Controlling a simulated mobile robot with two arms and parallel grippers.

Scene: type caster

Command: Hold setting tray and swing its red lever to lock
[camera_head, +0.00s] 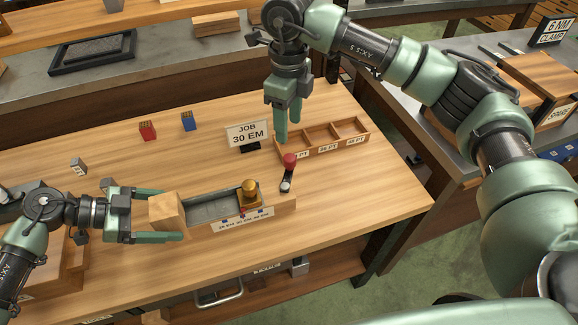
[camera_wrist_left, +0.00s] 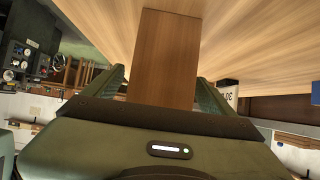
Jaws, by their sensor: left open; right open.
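The setting tray (camera_head: 212,207) lies on the wooden table, with a wooden block at its left end, a grey channel and a brass piece (camera_head: 248,191) toward its right. The red lever (camera_head: 289,162) stands at the tray's right end, its red knob up on a dark arm. My left gripper (camera_head: 170,213) is open, its fingers on both sides of the wooden end block, which also shows between the fingers in the left wrist view (camera_wrist_left: 166,60). Whether the fingers touch it I cannot tell. My right gripper (camera_head: 288,122) is open, pointing down above and behind the red knob, apart from it.
A compartment box (camera_head: 322,137) stands right behind the lever, close to my right gripper. A "JOB 30 EM" sign (camera_head: 248,135) stands behind the tray. Red (camera_head: 147,131), blue (camera_head: 188,121) and grey (camera_head: 79,166) small blocks sit further left. The table between them is clear.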

